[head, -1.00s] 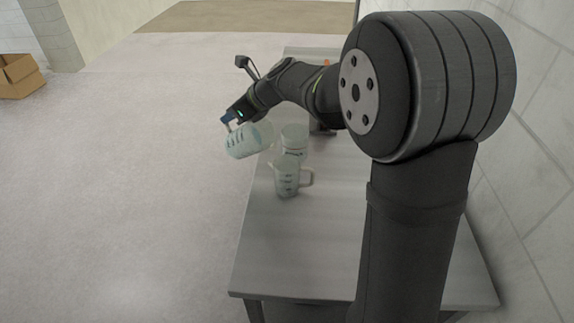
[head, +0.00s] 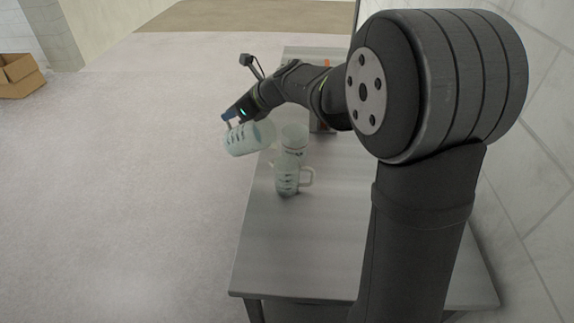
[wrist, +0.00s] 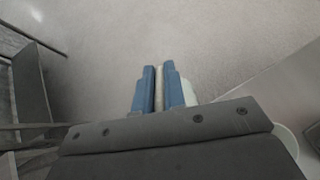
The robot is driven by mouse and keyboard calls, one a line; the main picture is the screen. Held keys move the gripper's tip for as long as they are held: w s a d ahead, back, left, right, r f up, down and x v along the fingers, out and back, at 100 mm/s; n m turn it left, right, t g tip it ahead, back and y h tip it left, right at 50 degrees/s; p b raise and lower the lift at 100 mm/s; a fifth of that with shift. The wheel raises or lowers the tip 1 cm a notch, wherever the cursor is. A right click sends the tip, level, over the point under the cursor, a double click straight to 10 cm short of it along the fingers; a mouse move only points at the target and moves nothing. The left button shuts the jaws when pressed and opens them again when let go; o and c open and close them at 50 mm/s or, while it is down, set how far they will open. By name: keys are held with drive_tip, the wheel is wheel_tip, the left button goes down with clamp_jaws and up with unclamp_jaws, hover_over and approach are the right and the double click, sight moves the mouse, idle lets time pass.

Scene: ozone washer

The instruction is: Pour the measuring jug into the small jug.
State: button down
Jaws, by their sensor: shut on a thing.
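The measuring jug, a clear jug with dark markings (head: 243,139), is held at the left edge of the table, tilted far over with its mouth to the right. My gripper (head: 228,119) is shut on its handle, which shows as a pale strip between the blue fingers (wrist: 160,92) in the wrist view. A clear jug with a handle on its right (head: 286,180), seemingly the small jug, stands upright on the table, lower right of the held jug and apart from it. I cannot see any liquid stream.
Another clear, round container (head: 295,138) stands just behind the standing jug. The grey table (head: 300,245) is bare at the front. A dark object with an orange part (head: 325,110) sits farther back, partly behind my arm. A cardboard box (head: 18,77) lies far left on the floor.

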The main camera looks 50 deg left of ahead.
sight(228, 121)
drive_tip(key=shift+d+r+y, duration=0.15)
drive_tip(key=shift+r+y, duration=0.1)
drive_tip(key=shift+y, duration=0.05)
idle(0.6)
drive_tip(key=shift+s+a+f+t+h, duration=0.25)
drive_tip(key=shift+a+f+h, duration=0.15)
drive_tip(key=shift+f+h, duration=0.3)
drive_tip(key=shift+s+a+f+t+h, duration=0.1)
drive_tip(key=shift+a+f+t+h, duration=0.1)
drive_tip(key=shift+a+f+h, duration=0.45)
drive_tip(key=shift+s+a+f+t+h, duration=0.2)
drive_tip(key=shift+f+h, duration=0.25)
drive_tip(key=shift+f, duration=0.5)
drive_tip(key=shift+s+a+f+t+h+b, duration=0.55)
drive_tip(key=shift+s+a+f+t+h, duration=0.85)
drive_tip(key=shift+a+f+h, duration=2.3)
drive_tip(key=shift+t+y, duration=0.25)
drive_tip(key=shift+y, duration=0.05)
drive_tip(key=r, duration=0.1)
drive_tip(key=d+r, duration=0.2)
drive_tip(key=shift+w+d+r, duration=0.2)
drive_tip(key=shift+w, duration=0.05)
